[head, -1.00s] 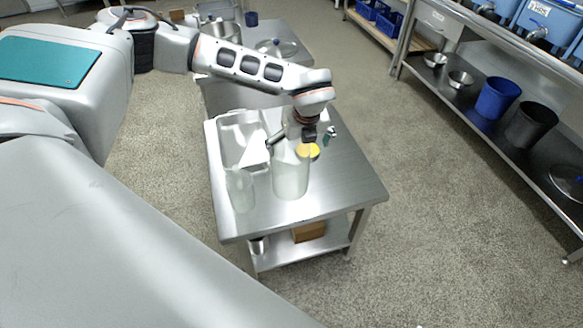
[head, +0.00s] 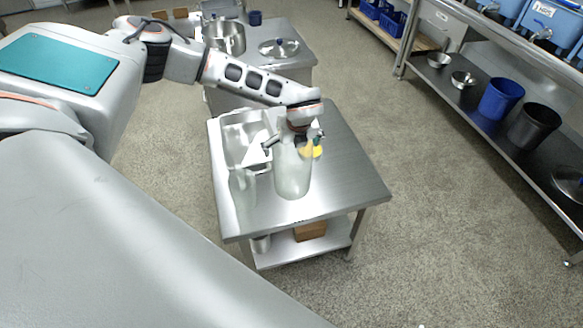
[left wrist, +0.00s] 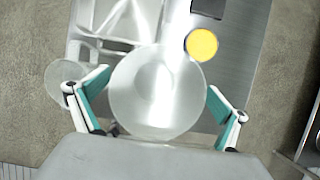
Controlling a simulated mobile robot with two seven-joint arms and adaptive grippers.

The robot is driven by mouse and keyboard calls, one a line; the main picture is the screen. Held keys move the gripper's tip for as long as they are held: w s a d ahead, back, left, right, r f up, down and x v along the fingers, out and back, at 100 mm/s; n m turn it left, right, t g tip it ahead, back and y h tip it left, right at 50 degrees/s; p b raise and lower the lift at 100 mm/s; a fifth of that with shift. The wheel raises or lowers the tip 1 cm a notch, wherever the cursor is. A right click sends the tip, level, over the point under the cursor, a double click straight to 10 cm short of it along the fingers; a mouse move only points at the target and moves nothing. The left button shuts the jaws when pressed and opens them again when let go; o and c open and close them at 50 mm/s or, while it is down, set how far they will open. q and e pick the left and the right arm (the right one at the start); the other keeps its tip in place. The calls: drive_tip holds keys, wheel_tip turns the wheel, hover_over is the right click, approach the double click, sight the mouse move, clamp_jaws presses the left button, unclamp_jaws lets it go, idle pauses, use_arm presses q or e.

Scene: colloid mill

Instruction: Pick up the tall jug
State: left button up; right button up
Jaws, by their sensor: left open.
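The tall jug (head: 292,176) is a translucent, whitish vessel standing upright on the steel table (head: 345,175). A narrower translucent vessel (head: 242,188) stands to its left. My left gripper (head: 293,138) is open above the tall jug, pointing down, with a finger to either side of its upper part. In the left wrist view the jug's round top (left wrist: 155,92) lies between the spread teal-padded fingers of the left gripper (left wrist: 158,108). I cannot tell whether they touch it. The narrower vessel (left wrist: 68,82) shows beside the left finger there. My right gripper is not in view.
A yellow round item (head: 313,151) is close behind the jug, to the right. A steel basin (head: 228,137) is set at the table's left side. The table's right part is clear. Another table with a pot (head: 226,38) stands behind; a shelf with bins (head: 500,97) is at right.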

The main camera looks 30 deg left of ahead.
use_arm(q)
drive_tip(key=c, duration=1.5)
drive_tip(key=shift+c, duration=0.3)
drive_tip(key=shift+r, duration=0.1)
